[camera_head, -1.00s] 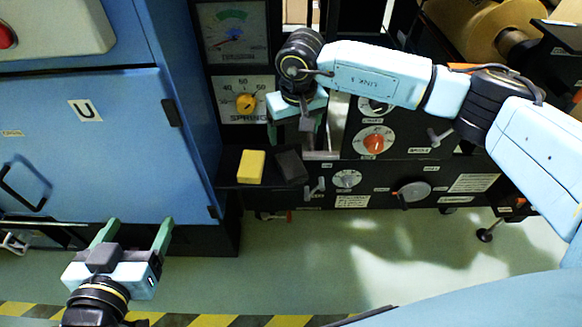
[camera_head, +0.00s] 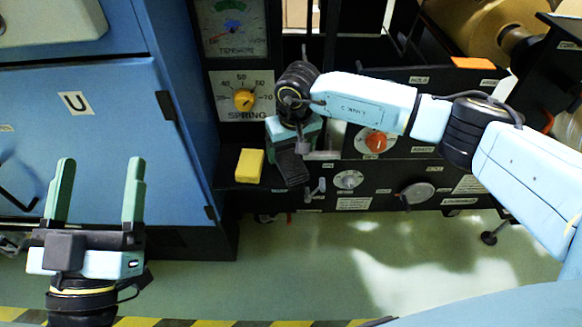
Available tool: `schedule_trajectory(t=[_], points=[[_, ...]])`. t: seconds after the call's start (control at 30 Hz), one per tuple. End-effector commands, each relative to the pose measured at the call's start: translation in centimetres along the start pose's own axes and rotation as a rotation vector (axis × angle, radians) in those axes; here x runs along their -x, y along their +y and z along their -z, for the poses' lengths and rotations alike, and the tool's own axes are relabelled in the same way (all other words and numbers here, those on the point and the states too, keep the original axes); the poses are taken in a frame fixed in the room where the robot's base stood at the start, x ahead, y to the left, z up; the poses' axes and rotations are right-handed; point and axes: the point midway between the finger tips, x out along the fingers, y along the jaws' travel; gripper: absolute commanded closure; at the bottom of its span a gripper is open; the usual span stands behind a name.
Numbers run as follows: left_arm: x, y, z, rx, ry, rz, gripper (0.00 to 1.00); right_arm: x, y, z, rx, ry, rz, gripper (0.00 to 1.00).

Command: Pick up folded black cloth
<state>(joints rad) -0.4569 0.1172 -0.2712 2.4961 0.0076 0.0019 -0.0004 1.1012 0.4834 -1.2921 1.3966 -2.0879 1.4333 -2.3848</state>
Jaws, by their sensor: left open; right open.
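The folded black cloth (camera_head: 293,172) is a small dark block on the black ledge, just right of a yellow block. My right gripper (camera_head: 292,145) comes down from above directly over the cloth. Its fingers are mostly hidden behind its own body, and I cannot tell whether they touch the cloth. The cloth's upper part is covered by the gripper. My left gripper (camera_head: 97,190) is open and empty, with green fingers pointing up in front of the blue cabinet, well left of the cloth.
The yellow block (camera_head: 249,166) lies close beside the cloth on the narrow ledge (camera_head: 228,178). A black panel with an orange knob (camera_head: 376,142), a grey dial (camera_head: 348,180) and crank handles stands to the right. The blue cabinet (camera_head: 110,120) is at left. The green floor in front is clear.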

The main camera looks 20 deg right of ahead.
Motion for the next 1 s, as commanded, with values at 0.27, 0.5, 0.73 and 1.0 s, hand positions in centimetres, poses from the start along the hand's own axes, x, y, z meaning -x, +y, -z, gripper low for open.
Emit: schedule_trajectory(t=[0.27,0.5,0.73,1.0], points=[[0.8,0.2,2.2,0.001,0.246,-0.006,0.24,-3.4,0.1,-0.4,-0.001,-0.002,0.0,0.2],[1.4,0.2,3.2,0.002,0.343,-0.008,0.24,-4.6,0.1,-0.3,0.001,0.0,0.0,0.2],[1.4,0.2,3.3,0.001,0.346,-0.008,0.24,-4.6,0.2,-0.3,0.001,0.0,0.0,0.2],[1.4,0.2,3.3,0.001,0.344,-0.008,0.24,-4.6,0.2,-0.3,0.0,-0.001,0.0,0.55]])
